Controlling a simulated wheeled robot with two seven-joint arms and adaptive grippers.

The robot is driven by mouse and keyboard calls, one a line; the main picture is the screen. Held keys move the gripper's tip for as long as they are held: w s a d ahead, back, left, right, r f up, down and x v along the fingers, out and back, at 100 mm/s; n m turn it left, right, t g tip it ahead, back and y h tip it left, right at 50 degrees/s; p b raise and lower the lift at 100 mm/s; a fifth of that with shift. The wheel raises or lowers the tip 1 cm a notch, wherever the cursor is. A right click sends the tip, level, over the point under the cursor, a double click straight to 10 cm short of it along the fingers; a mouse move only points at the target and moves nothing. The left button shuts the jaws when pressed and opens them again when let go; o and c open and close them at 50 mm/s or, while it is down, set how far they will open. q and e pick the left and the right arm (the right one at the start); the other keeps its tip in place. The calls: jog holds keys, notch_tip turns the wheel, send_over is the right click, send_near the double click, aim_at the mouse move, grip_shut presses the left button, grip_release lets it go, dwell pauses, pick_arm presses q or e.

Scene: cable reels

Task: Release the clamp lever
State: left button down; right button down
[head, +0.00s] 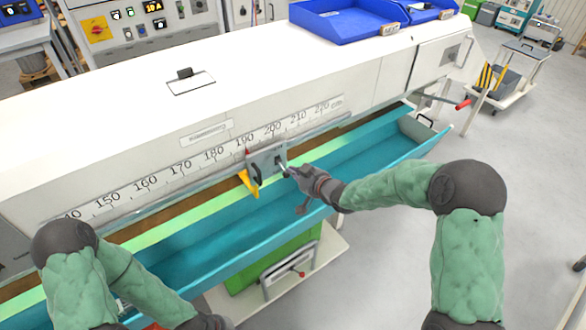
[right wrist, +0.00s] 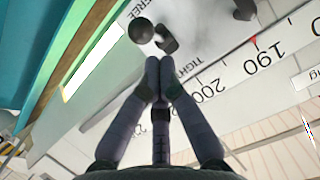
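The grey clamp block (head: 262,160) sits on the ruler scale near 190–200, on the front of the long white machine. In the right wrist view its light plate carries the words FREE and TIGHT, with a black ball knob (right wrist: 140,30) and a short dark lever piece (right wrist: 167,42) between them. My right gripper (head: 290,171) is in front of the block, close to its right side. In the right wrist view its fingertips (right wrist: 158,66) are together, just short of the dark piece, with nothing seen between them. Contact cannot be told. My left gripper is out of view; only its arm shows.
A long teal trough (head: 340,165) runs beneath the scale. Blue trays (head: 345,18) stand on the machine top. A red-handled bar (head: 463,104) sticks out at the right end.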

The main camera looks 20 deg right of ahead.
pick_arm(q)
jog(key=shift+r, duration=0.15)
pick_arm(e)
jog(key=shift+r, duration=0.3)
pick_arm(q)
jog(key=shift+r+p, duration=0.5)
jog(key=shift+p, duration=0.1)
pick_arm(e)
jog(key=shift+r, duration=0.7)
